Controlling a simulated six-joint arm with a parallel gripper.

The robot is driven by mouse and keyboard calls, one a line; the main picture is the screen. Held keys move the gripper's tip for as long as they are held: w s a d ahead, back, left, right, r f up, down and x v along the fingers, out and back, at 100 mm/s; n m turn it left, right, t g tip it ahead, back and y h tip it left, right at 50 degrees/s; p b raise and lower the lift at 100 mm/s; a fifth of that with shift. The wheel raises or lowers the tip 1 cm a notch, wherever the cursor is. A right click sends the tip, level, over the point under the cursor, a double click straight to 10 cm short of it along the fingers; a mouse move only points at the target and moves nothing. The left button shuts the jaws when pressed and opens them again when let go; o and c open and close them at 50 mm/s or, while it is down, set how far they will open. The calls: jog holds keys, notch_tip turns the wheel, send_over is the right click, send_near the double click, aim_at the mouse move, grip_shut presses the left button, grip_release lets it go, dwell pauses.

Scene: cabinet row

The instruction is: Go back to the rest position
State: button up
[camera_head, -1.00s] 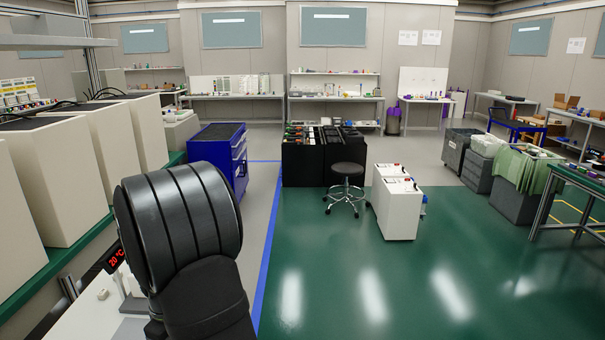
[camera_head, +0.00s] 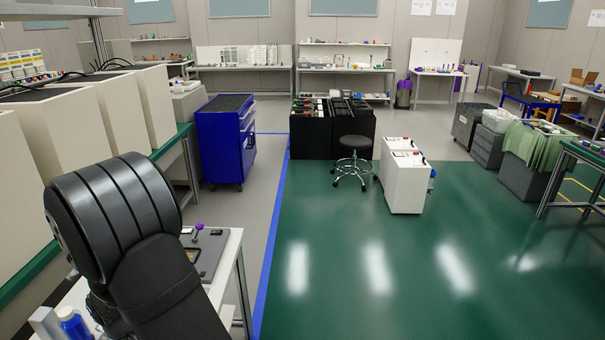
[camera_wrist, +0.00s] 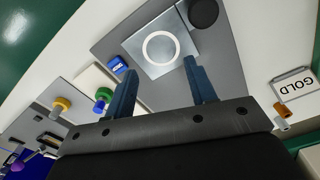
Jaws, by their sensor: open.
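My gripper (camera_wrist: 159,66) shows in the wrist view with its two blue-grey fingers apart and nothing between them. Beyond the fingers is a grey panel with a silver square plate bearing a white ring (camera_wrist: 160,48). A gap from the fingers to the panel appears, but its size is hard to tell. In the head view my dark arm covers the lower left, and the gripper itself is hidden.
A white bench (camera_head: 228,262) with a purple knob (camera_head: 199,227) and a blue bottle (camera_head: 74,323) lies around my arm. Large white boxes (camera_head: 60,135) stand left.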

jog(key=shift+s+a+f, duration=0.1)
jog(key=shift+a+f, duration=0.05)
jog(key=shift+f, duration=0.65)
jog(key=shift+a+f, duration=0.1)
jog(key=shift+f, duration=0.7)
jog(key=shift+r, duration=0.1)
jog(key=shift+r, duration=0.55)
jog(key=shift+w+d+r, duration=0.15)
jog(key=shift+d+r, duration=0.05)
jog(key=shift+r, duration=0.45)
jog(key=shift+w+d+r, duration=0.1)
jog(key=shift+d+r, duration=0.1)
jog(key=shift+r, duration=0.4)
jog(key=w+d+r, duration=0.6)
jog(key=w+d, duration=0.2)
jog(key=d, duration=0.1)
jog(key=shift+w+d, duration=0.15)
jog(key=shift+w, duration=0.25)
